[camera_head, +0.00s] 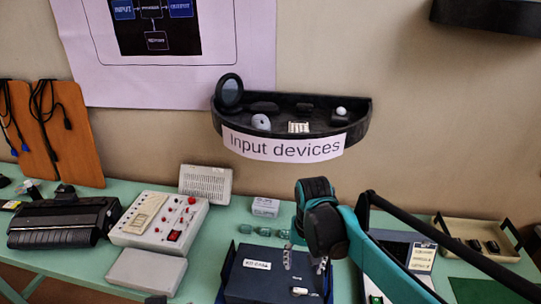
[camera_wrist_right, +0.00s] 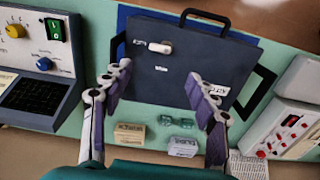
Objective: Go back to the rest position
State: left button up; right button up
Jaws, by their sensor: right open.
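My right arm comes in from the right in the head view. Its gripper (camera_head: 305,264) points down over the dark blue case (camera_head: 258,286) on the table. In the right wrist view the two fingers of this gripper (camera_wrist_right: 160,80) stand wide apart with nothing between them. The case (camera_wrist_right: 190,70) lies beyond them, with a small white object (camera_wrist_right: 160,47) on its top. The gripper is open and empty; I cannot tell its exact height above the case. My left gripper cannot be made out.
On the green table (camera_head: 225,215) stand a grey control box (camera_head: 160,222), a black printer-like device (camera_head: 62,224) and a beige tray (camera_head: 478,238). A black wall shelf (camera_head: 290,115) labelled "Input devices" hangs above. Small green glass-like blocks (camera_head: 264,232) sit behind the case.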

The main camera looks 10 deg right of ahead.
jog(key=s+d+n+t, duration=0.3)
jog(key=s+t, duration=0.4)
jog(key=s, duration=0.2)
jog(key=shift+d+f, duration=0.2)
jog(key=shift+d, duration=0.1)
